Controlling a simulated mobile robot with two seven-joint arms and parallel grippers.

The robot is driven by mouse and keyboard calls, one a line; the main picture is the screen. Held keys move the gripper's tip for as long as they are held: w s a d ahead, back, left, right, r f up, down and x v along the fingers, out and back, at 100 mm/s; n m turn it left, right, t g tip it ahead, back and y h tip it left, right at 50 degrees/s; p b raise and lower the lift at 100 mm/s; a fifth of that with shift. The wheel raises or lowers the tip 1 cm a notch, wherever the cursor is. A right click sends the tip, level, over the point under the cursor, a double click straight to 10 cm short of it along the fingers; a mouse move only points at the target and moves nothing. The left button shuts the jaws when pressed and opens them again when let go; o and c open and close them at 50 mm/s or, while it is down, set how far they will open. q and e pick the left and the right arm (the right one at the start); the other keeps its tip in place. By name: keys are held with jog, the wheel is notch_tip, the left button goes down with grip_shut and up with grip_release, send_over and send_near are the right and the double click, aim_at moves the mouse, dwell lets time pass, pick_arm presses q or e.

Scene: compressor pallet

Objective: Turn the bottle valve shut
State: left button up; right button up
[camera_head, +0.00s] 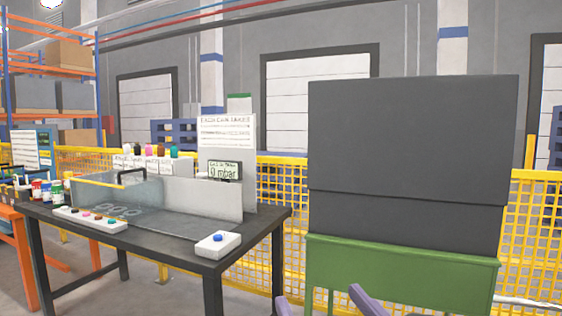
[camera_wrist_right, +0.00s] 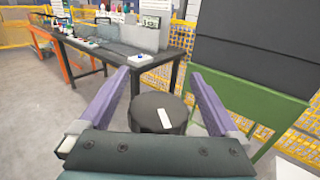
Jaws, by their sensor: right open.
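I cannot make out a bottle valve in either view. My right gripper (camera_head: 322,298) shows at the bottom edge of the head view as two purple fingertips. In the right wrist view its fingers (camera_wrist_right: 160,76) stand wide apart with nothing between them. It is in front of the dark table and the green stand, apart from both. My left gripper is in neither view. Several small capped bottles or cans (camera_head: 47,191) stand at the far left, too small to tell if any has a valve.
A dark table (camera_head: 160,232) carries a white box with a blue button (camera_head: 218,243), a row of buttons (camera_head: 90,220) and a display reading 0 mbar (camera_head: 224,171). Yellow mesh fence (camera_head: 530,230) runs behind.

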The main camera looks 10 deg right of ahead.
pick_arm(q)
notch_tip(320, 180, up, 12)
jog(key=p, duration=1)
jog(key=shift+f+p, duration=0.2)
jog(key=shift+p, duration=0.15)
pick_arm(e)
notch_tip(320, 180, up, 19)
jog(key=shift+f, duration=0.1)
